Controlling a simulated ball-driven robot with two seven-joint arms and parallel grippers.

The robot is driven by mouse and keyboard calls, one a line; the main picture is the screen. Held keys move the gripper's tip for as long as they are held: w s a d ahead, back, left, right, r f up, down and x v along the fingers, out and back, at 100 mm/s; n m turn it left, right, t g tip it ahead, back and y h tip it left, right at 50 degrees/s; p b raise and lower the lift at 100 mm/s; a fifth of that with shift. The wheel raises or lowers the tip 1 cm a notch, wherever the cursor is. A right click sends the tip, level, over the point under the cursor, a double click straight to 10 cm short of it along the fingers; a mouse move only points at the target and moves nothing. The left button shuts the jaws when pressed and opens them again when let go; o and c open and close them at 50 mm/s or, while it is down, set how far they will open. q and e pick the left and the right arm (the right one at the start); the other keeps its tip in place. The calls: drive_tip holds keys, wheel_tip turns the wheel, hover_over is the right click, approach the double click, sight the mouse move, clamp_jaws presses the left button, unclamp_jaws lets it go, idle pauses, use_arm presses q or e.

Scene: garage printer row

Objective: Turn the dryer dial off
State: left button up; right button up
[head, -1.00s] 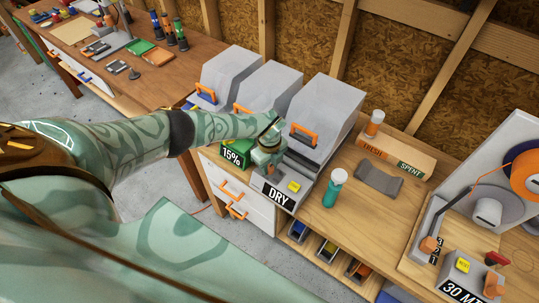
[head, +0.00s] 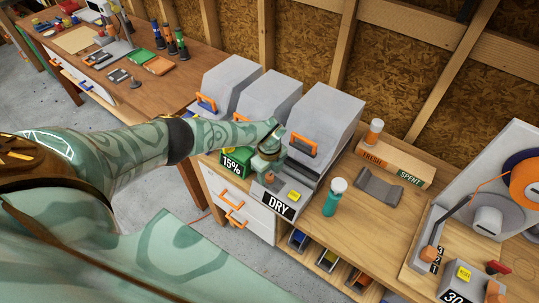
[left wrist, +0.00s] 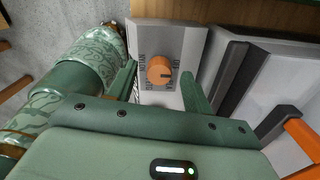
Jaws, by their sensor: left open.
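The dryer control box (head: 262,194) is grey with a "DRY" label, at the front of the bench in the head view. A dark pointer line on the dial points right in that view. My left gripper (head: 269,166) is over the box. In the left wrist view its open fingers (left wrist: 161,82) stand on either side of the dial, with gaps visible; contact cannot be told. My right gripper is out of view.
Grey dryer housings (head: 325,112) with orange handles stand close behind the gripper. A green "15%" box (head: 236,161) is just left. A teal bottle (head: 333,198) stands to the right on the bench. A "30" timer box (head: 462,282) is farther right.

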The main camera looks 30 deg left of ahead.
sight(269, 176)
use_arm(q)
wheel_tip(269, 176, up, 7)
drive_tip(key=shift+f+p, duration=0.2)
drive_tip(key=shift+p, duration=0.7)
wheel_tip(269, 176, up, 9)
drive_tip(key=shift+d, duration=0.1)
